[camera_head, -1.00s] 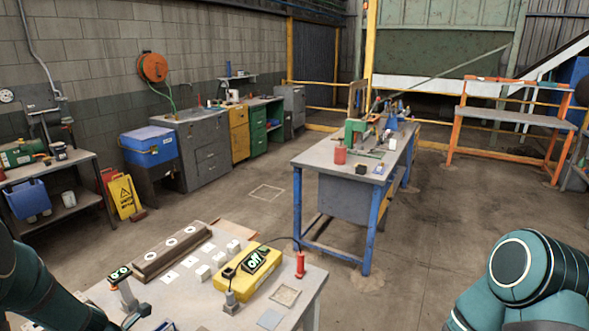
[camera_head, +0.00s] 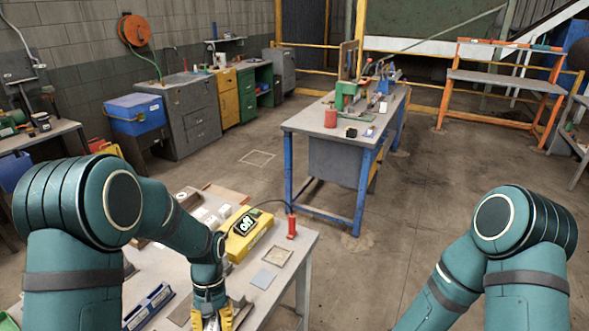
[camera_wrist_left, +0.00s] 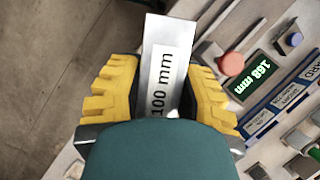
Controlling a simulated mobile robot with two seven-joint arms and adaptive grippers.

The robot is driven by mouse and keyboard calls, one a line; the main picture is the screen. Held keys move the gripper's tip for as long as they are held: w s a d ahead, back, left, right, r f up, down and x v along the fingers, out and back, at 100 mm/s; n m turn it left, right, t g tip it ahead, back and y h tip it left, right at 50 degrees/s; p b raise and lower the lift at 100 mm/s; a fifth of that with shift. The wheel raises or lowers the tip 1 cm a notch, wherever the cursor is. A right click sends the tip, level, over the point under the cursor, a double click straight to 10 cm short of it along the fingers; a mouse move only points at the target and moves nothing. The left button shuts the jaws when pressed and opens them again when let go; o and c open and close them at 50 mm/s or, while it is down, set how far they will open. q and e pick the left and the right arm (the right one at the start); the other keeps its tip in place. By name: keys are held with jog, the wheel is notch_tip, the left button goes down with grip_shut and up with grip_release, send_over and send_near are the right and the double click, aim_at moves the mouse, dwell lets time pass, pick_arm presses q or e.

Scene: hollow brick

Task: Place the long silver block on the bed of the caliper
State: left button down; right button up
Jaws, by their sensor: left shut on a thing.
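My left gripper (camera_head: 212,318) has yellow fingers and is at the near edge of the workbench in the head view. In the left wrist view, the gripper (camera_wrist_left: 160,80) is shut on a long silver block (camera_wrist_left: 167,38) with a white "100 mm" label. The block's bare end sticks out beyond the fingers. The caliper's bed cannot be made out clearly. My right arm shows in the head view, but its gripper is out of frame.
Blue labelled trays (camera_head: 150,305) lie at the near left. Floor lies beyond the bench edge.

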pick_arm(q)
jog(key=shift+d+f+m, duration=0.1)
jog(key=shift+d+m, duration=0.05)
jog(key=shift+m, duration=0.55)
notch_tip(320, 180, down, 6)
jog(key=b, duration=0.6)
pick_arm(e)
notch_tip(320, 180, down, 7)
jog(key=shift+s+a, duration=0.2)
jog(key=shift+s, duration=0.05)
pick_arm(q)
jog(key=shift+d, duration=0.1)
pick_arm(e)
jog(key=shift+s+d+r, duration=0.1)
jog(key=shift+r, duration=0.05)
